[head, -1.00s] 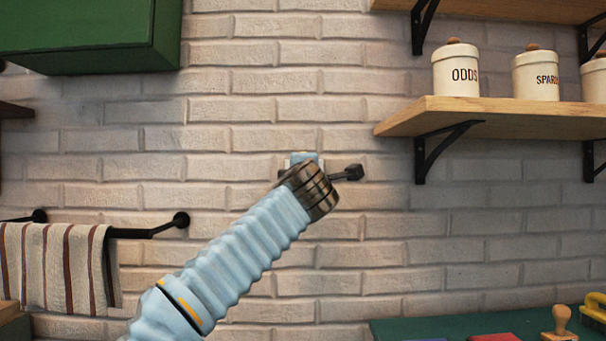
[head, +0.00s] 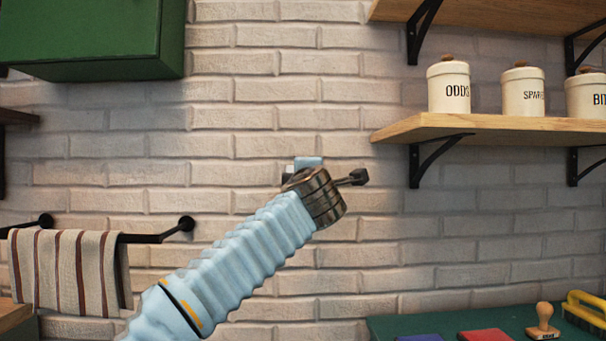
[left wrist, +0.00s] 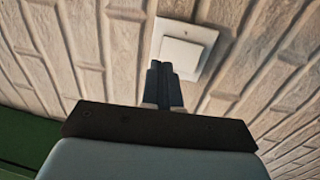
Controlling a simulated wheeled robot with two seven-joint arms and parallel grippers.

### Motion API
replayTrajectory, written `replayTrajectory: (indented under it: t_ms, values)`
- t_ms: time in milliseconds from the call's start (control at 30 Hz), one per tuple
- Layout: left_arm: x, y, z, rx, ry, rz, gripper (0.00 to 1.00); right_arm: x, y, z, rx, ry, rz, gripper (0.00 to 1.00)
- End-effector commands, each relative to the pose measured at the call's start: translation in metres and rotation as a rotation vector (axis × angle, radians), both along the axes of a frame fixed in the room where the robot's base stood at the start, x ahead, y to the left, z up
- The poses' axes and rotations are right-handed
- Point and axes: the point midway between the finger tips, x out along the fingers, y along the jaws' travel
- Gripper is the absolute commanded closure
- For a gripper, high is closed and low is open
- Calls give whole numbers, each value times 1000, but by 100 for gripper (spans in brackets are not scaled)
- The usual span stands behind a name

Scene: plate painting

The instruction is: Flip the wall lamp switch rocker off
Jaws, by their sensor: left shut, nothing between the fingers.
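The wall lamp switch shows in the left wrist view as a pale square plate (left wrist: 193,31) with a white raised rocker (left wrist: 180,53) on the brick wall. My left gripper (left wrist: 161,68) is shut and empty. In that view its two dark fingertips overlap the plate's near edge and reach the lower side of the rocker; whether they touch it I cannot tell. In the head view my left arm comes up from the bottom and ends at the wall, and its wrist hides the fingertips and the switch. My right gripper is not in view.
A wooden shelf (head: 470,126) with labelled canisters (head: 448,87) is to the right on black brackets. A green cabinet (head: 85,35) hangs upper left. A striped towel (head: 70,268) hangs on a black rail at left. A green surface (head: 385,328) with a stamp (head: 543,321) is lower right.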

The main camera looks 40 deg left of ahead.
Motion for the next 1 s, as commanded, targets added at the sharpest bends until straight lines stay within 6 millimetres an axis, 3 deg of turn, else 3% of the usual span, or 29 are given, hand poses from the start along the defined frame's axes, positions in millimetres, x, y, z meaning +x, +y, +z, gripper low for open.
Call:
replayTrajectory:
  t_ms: [600,1000]
  values:
    - [-69,-59,11,0,-1,-3,100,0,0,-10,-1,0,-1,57]
    - [-76,-64,12,0,0,-1,100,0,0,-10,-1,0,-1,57]
